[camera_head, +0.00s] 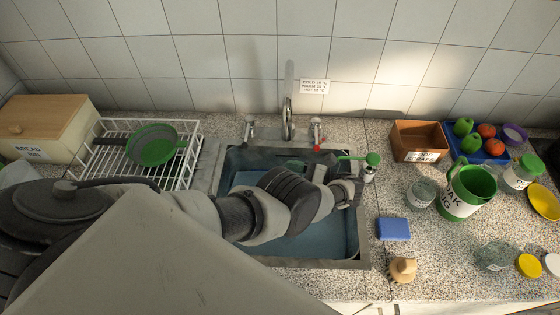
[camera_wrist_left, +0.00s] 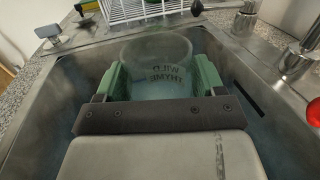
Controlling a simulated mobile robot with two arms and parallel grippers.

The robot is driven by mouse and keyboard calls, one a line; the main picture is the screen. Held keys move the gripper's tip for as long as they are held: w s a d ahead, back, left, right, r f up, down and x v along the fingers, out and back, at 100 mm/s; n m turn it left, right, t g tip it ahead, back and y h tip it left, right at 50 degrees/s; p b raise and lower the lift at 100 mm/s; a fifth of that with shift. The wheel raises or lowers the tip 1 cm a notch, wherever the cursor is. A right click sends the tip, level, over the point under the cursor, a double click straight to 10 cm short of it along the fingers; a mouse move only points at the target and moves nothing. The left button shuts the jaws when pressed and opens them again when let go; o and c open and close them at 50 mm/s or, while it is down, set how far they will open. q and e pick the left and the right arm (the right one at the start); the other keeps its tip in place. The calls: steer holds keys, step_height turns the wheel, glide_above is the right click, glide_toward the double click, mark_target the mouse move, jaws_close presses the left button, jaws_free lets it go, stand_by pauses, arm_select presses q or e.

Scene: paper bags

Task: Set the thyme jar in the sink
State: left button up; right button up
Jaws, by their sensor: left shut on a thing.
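The thyme jar (camera_wrist_left: 158,58) is clear glass with dark lettering, upside down in the left wrist view. My left gripper (camera_wrist_left: 160,78) is shut on it, one green finger on each side. The grey walls of the sink (camera_wrist_left: 35,100) surround it in that view. In the head view, my left arm reaches across the sink (camera_head: 335,246) and my left gripper (camera_head: 345,178) is by its right side. The arm and gripper mostly hide the jar there. I cannot tell how far the jar is above the sink bottom. My right gripper is not in view.
A tap (camera_head: 288,120) stands behind the sink. A white dish rack (camera_head: 125,128) is left.

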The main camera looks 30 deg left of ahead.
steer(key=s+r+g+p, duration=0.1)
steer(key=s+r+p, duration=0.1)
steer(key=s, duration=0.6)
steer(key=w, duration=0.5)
arm_select(q)
steer(key=s+a+f+b, duration=0.3)
steer(key=s+a+f, duration=0.4)
steer(key=s+f, duration=0.3)
steer(key=shift+s+a+f+b, duration=0.15)
steer(key=shift+s+f+b, duration=0.1)
steer(key=shift+b, duration=0.05)
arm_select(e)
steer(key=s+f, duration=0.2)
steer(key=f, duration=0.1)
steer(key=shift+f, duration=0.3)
arm_select(q)
steer(key=shift+f+b, duration=0.6)
steer(key=shift+f, duration=0.05)
steer(key=o, duration=1)
steer(key=shift+r, duration=0.1)
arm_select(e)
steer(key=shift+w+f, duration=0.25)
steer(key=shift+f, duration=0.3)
